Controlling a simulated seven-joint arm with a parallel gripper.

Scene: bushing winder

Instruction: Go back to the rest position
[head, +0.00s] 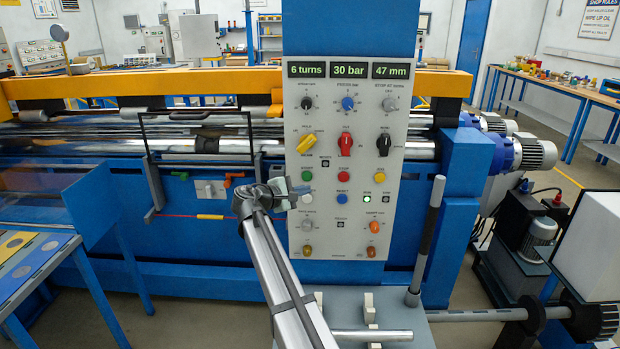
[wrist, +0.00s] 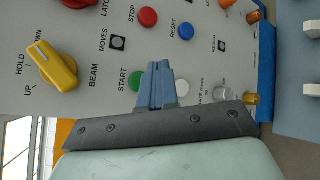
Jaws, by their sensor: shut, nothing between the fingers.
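My gripper (head: 303,190) is at the left side of the grey control panel (head: 348,263), in front of its lower half. In the wrist view the gripper's two blue fingers (wrist: 160,82) are together and empty. They show between the green START button (wrist: 137,81) and a white button (wrist: 183,88). Whether the tips touch the panel I cannot tell. The yellow beam selector (wrist: 52,66) lies left of the fingers in the wrist view. My gripper hides part of the panel's left button column in the head view.
Displays (head: 348,69) read 6 turns, 30 bar and 47 mm. A red knob (head: 345,144) and black knob (head: 383,145) sit mid-panel. A black-framed guard (head: 197,113) stands left, and an upright grey lever (head: 427,235) right of the panel.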

